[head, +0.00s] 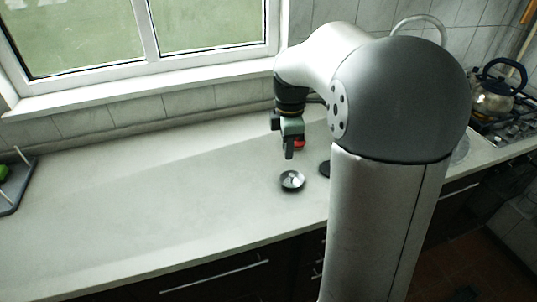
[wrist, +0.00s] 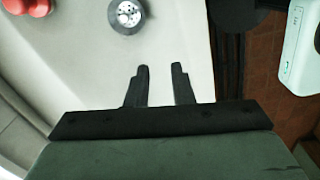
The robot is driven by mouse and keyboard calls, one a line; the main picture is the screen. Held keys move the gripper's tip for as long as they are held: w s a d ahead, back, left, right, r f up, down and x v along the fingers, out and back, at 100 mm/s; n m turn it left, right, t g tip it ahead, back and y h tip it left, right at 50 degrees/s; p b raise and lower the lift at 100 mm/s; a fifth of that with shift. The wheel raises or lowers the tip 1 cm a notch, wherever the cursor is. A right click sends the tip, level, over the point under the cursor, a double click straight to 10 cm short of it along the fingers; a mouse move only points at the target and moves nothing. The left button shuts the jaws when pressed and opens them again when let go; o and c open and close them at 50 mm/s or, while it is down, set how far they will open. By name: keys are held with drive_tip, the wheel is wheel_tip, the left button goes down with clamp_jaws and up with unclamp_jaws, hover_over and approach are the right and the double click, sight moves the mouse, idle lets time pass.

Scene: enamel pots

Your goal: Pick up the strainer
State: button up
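The strainer (head: 292,180) is a small round dark-rimmed dish with a pale metal middle, lying on the light counter. My gripper (head: 289,152) hangs above the counter, a little behind the strainer in the head view. In the wrist view my gripper (wrist: 160,68) has its two dark fingers apart with nothing between them. The strainer is beyond the fingertips, up and slightly left, and not touched.
A red object (wrist: 28,6) lies near the strainer; it also shows behind my gripper (head: 299,143). A dark round thing (head: 325,168) is to the right, partly hidden by my arm. A rack (head: 14,182) stands far left. The counter between is clear. A kettle (head: 494,94) sits far right.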

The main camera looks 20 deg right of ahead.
drive_tip(key=w+d+f+n, duration=0.1)
drive_tip(key=w+d+n, duration=0.4)
drive_tip(key=w, duration=0.1)
drive_tip(key=p, duration=0.1)
hover_over(292, 175)
wheel_tip(292, 175, down, 11)
drive_tip(key=shift+s, duration=0.1)
drive_tip(key=shift+d+f+p, duration=0.1)
drive_tip(key=shift+f+p, duration=1)
drive_tip(key=shift+f, duration=2.05)
clamp_jaws()
